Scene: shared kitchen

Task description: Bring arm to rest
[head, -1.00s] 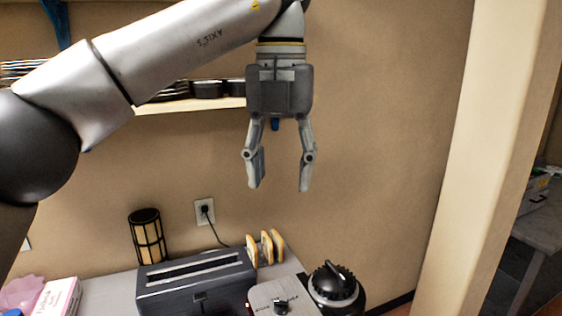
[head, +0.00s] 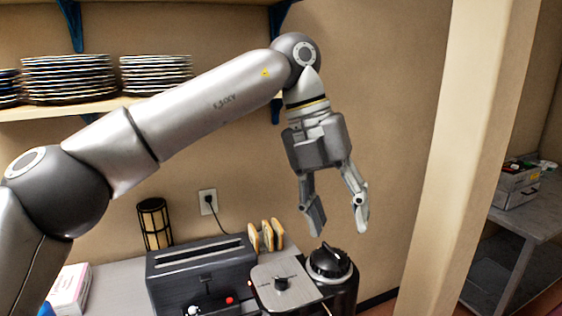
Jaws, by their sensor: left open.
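My left arm comes in from the left and reaches across the head view. Its gripper (head: 337,232) hangs down with its two fingers apart, open and empty. It shows above and a little in front of the wall, over the black-knobbed appliance (head: 331,262) at the counter's right end. I cannot tell the exact gap between the fingertips and that appliance. My right gripper is not in view.
A dark toaster (head: 203,262), bread slices in a rack (head: 267,235) and a metal-topped appliance (head: 285,287) stand on the counter. Plate stacks (head: 68,80) fill a wall shelf (head: 30,112). A pale pillar (head: 470,150) rises at right. Open wall lies between gripper and pillar.

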